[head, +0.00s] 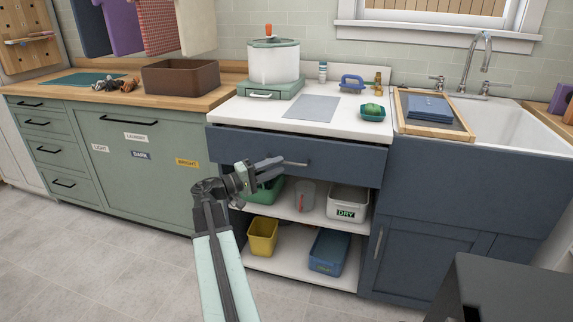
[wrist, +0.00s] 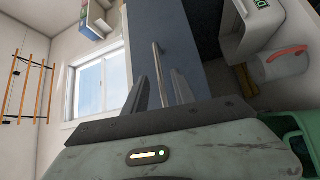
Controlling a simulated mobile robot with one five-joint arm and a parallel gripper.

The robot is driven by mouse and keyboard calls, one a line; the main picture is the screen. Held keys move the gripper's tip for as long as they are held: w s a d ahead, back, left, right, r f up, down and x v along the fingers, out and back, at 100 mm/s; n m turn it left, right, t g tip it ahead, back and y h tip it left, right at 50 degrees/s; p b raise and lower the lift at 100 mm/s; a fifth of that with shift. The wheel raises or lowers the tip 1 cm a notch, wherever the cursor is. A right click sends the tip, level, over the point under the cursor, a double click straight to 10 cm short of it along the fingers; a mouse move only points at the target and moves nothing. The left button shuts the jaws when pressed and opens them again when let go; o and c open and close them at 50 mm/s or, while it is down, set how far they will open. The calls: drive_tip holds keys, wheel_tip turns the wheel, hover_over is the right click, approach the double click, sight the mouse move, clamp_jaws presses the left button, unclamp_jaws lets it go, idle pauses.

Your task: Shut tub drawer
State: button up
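The dark blue drawer (head: 335,165) under the white counter stands pulled out a little, with its front ahead of the counter edge. Its bar handle (head: 292,163) is on the front and also shows in the wrist view (wrist: 158,70). My gripper (head: 278,168) is at the left part of the handle. In the wrist view its two fingers (wrist: 160,85) are apart, and the handle appears between them with gaps on both sides. Contact cannot be told. The drawer's inside is mostly hidden.
Below the drawer, open shelves hold a white DRY tub (head: 348,203), a green tub (head: 265,190), a clear jug (head: 303,196), a yellow bin (head: 262,236) and a blue bin (head: 329,252). A white pot (head: 273,65) stands on the counter. Clear floor lies in front.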

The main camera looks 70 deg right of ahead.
sight(286, 163)
drive_tip(key=x, duration=0.4)
drive_tip(key=shift+d, duration=0.1)
clamp_jaws()
idle(1.3)
